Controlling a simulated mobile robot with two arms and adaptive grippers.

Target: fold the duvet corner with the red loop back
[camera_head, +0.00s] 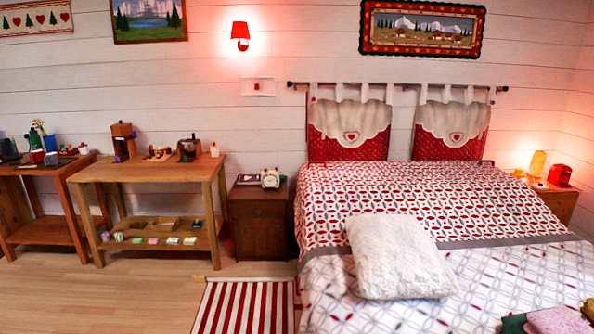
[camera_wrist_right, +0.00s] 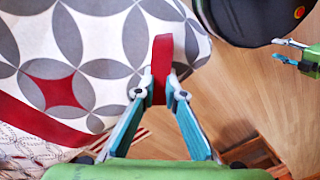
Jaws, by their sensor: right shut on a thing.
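The red loop (camera_wrist_right: 161,60) stands up between the teal fingers of my right gripper (camera_wrist_right: 160,92) in the right wrist view. The gripper is shut on it, beside the duvet edge. The duvet (camera_wrist_right: 100,40) there is white with grey petals and a red star shape, and fills the left side. In the head view the duvet (camera_head: 430,190) lies flat over the bed, with a grey band across it. The loop and both grippers are outside the head view. My left gripper (camera_wrist_right: 276,50) shows partly at the right edge of the wrist view, its tips apart and empty.
A white cushion (camera_head: 400,255) lies on the bed, and folded cloths (camera_head: 560,320) lie at its near right. A nightstand (camera_head: 258,218) stands left of the bed, with a red-striped rug (camera_head: 240,308) in front. Wooden floor (camera_head: 120,300) is open at the left.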

